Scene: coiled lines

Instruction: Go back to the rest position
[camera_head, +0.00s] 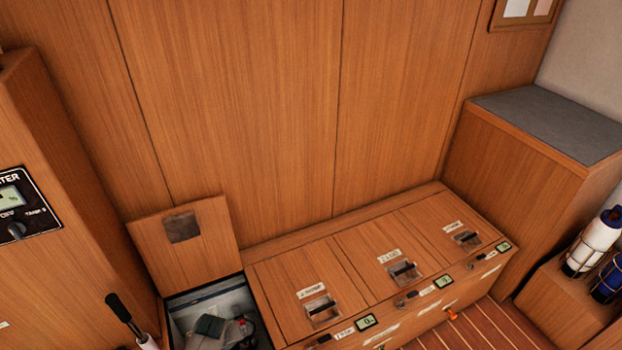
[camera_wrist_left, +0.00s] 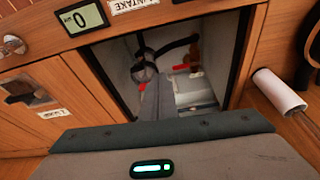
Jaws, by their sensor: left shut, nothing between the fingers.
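My left gripper (camera_wrist_left: 153,88) shows in the left wrist view as narrow dark grey fingers held together, with nothing between them. Its wide grey housing, with a small green light, fills the lower edge of that view. The fingers appear in front of the open locker compartment (camera_head: 181,305); how deep they reach cannot be told. A dark piece inside the compartment shows in the head view, but I cannot tell whether it belongs to my gripper. My right gripper is in neither view.
The compartment's lid (camera_head: 212,235) stands open against the wall. Closed hatches (camera_head: 290,285) lie to its right. Hoses and fittings (camera_wrist_left: 192,60) lie inside. A panelled cabinet (camera_head: 60,270) rises at left.

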